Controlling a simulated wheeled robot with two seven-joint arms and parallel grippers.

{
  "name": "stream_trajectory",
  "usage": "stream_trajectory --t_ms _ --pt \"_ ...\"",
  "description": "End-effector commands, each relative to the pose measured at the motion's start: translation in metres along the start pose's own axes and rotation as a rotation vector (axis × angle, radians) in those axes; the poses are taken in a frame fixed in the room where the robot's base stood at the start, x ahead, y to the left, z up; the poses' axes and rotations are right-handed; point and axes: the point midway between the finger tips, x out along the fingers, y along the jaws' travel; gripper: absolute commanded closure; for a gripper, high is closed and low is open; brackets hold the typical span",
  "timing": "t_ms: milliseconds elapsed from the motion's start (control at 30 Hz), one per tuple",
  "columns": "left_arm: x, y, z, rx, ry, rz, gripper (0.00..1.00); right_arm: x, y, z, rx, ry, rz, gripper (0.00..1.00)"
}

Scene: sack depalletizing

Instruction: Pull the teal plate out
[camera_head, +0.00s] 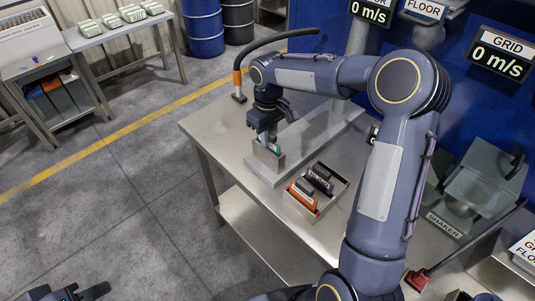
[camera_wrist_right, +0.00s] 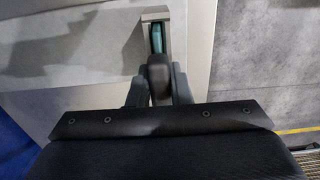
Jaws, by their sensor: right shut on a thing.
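The teal plate (camera_wrist_right: 157,40) stands in a narrow grey metal holder (camera_wrist_right: 146,28); only a teal strip shows between the holder walls. The holder also shows on the bench in the head view (camera_head: 268,160), with a little of the teal plate (camera_head: 272,148) at its top. My right gripper (camera_head: 268,134) points down over the holder. In the right wrist view its fingers (camera_wrist_right: 158,88) are shut on the plate's dark grey grip. My left gripper (camera_head: 82,294) is partly visible at the bottom left, away from the bench; its jaw gap is unclear.
A tray (camera_head: 318,214) with an orange plate (camera_head: 302,196) and a purple plate (camera_head: 320,178) sits beside the holder's base. A hose nozzle (camera_head: 239,94) stands at the bench's far corner. A shaker box (camera_head: 470,190) is at right. Bare bench lies left of the holder.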

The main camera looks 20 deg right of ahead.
Motion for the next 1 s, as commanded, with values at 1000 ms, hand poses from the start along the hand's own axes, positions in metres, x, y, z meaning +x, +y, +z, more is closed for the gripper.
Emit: stream_trajectory --t_ms 1000 --pt "-0.028 0.013 -0.014 0.000 0.000 0.000 0.64 -0.043 0.000 0.000 0.000 0.001 0.000 1.00"
